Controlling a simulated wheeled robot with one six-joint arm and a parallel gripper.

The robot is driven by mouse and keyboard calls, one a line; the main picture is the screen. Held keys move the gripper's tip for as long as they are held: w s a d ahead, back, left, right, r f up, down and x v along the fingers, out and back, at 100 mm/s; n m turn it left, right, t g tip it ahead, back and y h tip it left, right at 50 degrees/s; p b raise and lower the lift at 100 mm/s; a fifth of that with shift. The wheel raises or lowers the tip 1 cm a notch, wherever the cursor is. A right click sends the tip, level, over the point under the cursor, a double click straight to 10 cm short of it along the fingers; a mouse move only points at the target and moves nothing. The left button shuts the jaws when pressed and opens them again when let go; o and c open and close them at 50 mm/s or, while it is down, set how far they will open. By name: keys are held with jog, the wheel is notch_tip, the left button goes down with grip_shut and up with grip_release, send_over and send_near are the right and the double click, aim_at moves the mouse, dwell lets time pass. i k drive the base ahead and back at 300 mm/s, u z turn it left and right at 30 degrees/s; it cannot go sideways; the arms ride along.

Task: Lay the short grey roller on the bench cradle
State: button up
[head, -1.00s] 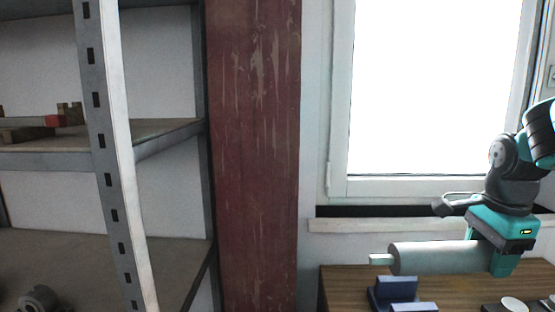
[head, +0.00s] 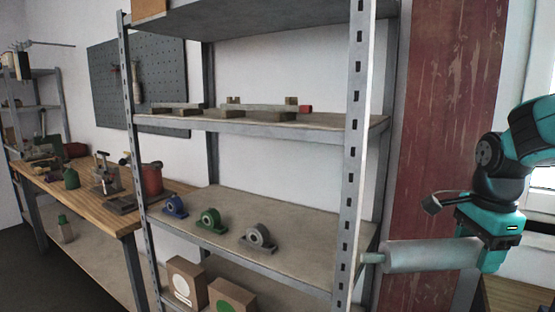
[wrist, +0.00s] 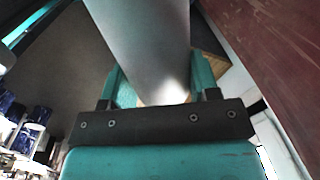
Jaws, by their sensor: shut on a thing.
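The grey roller (head: 430,256) is a thick cylinder with a thin shaft end at its left. My gripper (head: 490,256) is shut on its right part and holds it level in front of the red post. In the wrist view the roller (wrist: 145,40) runs up and away between the two fingers of my gripper (wrist: 160,92). No bench cradle can be made out for certain in the views of now.
A metal shelf unit (head: 350,150) stands left of the roller, its front upright close to the shaft end. It bears blue (head: 175,207), green (head: 210,218) and grey (head: 259,239) bearing blocks, with boxes (head: 186,283) below. A brown tabletop (head: 510,293) shows at lower right.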

aim_at(82, 175)
jog(key=u, duration=2.25)
jog(key=i, duration=7.3)
jog(key=z, duration=2.6)
